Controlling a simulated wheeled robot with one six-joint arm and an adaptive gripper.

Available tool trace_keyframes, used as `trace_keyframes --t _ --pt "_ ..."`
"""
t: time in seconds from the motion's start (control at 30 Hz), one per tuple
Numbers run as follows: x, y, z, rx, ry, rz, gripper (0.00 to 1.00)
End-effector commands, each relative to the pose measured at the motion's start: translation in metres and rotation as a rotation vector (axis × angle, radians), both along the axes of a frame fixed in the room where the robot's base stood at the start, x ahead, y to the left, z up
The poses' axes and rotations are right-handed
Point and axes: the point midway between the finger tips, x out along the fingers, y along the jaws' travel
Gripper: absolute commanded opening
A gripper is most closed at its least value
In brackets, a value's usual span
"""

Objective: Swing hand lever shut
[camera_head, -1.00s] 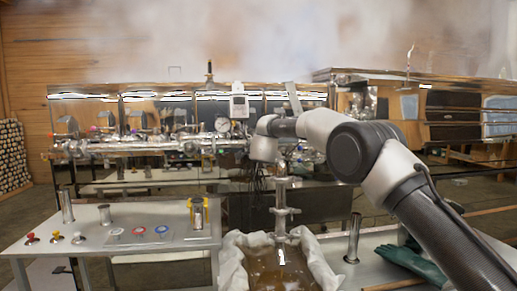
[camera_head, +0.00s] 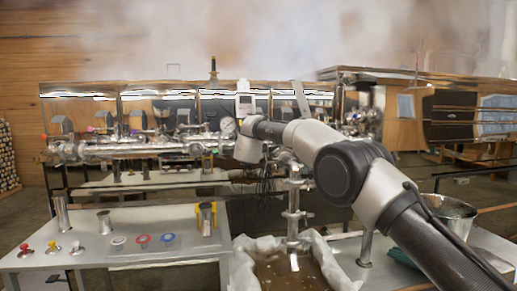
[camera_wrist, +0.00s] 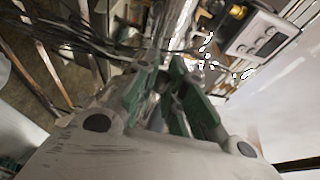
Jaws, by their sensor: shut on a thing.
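My gripper (camera_wrist: 168,98) fills the middle of the wrist view, its green-padded fingers closed on a thin grey metal piece. I take this piece for the hand lever, but the fingers hide most of it and its angle cannot be read. In the head view my wrist hangs in front of the evaporator pipework, beside the upright metal draw-off pipe (camera_head: 293,205), and the fingers cannot be made out clearly. The pipe stands above a cloth-lined vessel (camera_head: 243,268) of brown liquid.
A grey table (camera_head: 140,246) at left holds metal cups, coloured knobs and a yellow-framed cylinder (camera_head: 206,218). A metal bucket (camera_head: 450,213) stands at right behind my arm. The steaming evaporator (camera_head: 185,105) spans the back. Dark cables (camera_wrist: 75,40) run close to the gripper.

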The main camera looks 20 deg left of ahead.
Motion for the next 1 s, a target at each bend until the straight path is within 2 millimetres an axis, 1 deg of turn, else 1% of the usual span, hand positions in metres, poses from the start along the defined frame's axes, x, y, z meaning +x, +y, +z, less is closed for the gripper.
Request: trace_keyframes --t 0.07,0.3,0.73,0.77,0.8,1.0 --pt "0.0004 0.0008 -0.0026 -0.002 0.001 -0.025 0.0" --pt "-0.0004 -0.0004 -0.0022 -0.001 0.004 -0.075 0.0" --pt "-0.0009 -0.0006 -0.0014 -0.001 0.004 -0.082 0.0" --pt "-0.0009 -0.0006 -0.0014 -0.001 0.004 -0.082 0.17" --pt "-0.0009 -0.0006 -0.0012 -0.001 0.004 -0.082 0.22" --pt "-0.001 -0.0005 -0.0004 0.001 0.003 -0.081 0.22"
